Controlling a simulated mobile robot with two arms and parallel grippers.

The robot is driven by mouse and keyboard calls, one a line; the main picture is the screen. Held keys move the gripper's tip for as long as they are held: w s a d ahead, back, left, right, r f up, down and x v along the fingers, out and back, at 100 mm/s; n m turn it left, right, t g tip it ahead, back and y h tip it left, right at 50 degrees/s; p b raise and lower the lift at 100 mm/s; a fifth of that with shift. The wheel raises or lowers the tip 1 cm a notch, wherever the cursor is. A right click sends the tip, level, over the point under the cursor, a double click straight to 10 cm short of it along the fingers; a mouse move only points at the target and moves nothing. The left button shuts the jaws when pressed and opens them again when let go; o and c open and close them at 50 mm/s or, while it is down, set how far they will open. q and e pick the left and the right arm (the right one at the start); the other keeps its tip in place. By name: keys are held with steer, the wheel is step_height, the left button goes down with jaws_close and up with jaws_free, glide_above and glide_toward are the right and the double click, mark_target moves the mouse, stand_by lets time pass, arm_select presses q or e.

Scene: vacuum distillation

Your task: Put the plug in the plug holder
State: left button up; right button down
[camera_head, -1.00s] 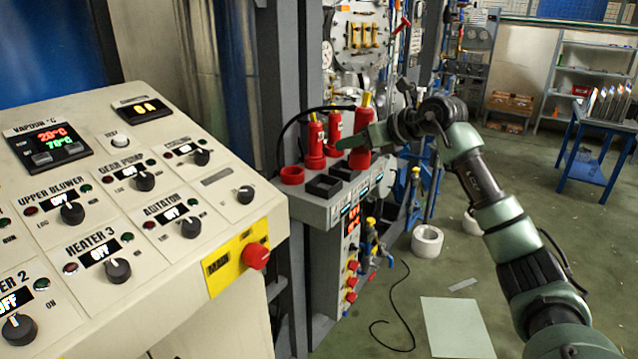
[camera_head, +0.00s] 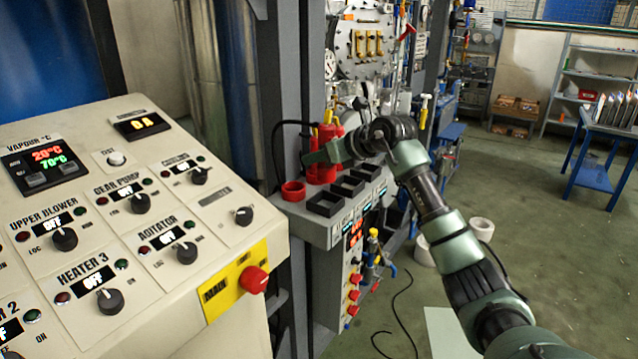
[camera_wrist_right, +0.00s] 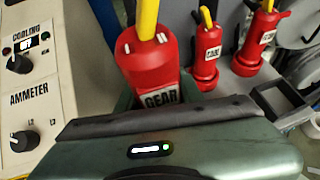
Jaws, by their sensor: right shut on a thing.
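My right gripper (camera_head: 322,152) is shut on a red plug (camera_head: 326,133) with a yellow cable. In the right wrist view this plug (camera_wrist_right: 150,68) carries the label GEAR and stands roughly upright; its lower end is hidden by the gripper. In the head view it is close to the red ring-shaped holder (camera_head: 293,191), at the left of a grey ledge (camera_head: 318,234). I cannot tell its height above the ledge. Two other red plugs, one in the middle (camera_wrist_right: 205,68) and one at the right (camera_wrist_right: 258,42), stand beyond it. My left gripper is not in view.
Black square holders (camera_head: 325,203) line the ledge's front and look empty. A sloped control panel (camera_head: 225,205) with knobs stands at the left. A grey post (camera_head: 285,90) rises behind the ledge. Open floor (camera_head: 540,250) lies to the right.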

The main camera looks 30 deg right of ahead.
mark_target(319, 172)
step_height(319, 172, down, 4)
steer(key=shift+f+p, duration=0.2)
steer(key=shift+p, duration=0.15)
step_height(319, 172, down, 3)
steer(key=shift+p, duration=0.45)
steer(key=shift+f, duration=0.3)
steer(key=shift+f, duration=0.25)
steer(key=c, duration=0.9)
jaws_free()
steer(key=shift+r, duration=0.15)
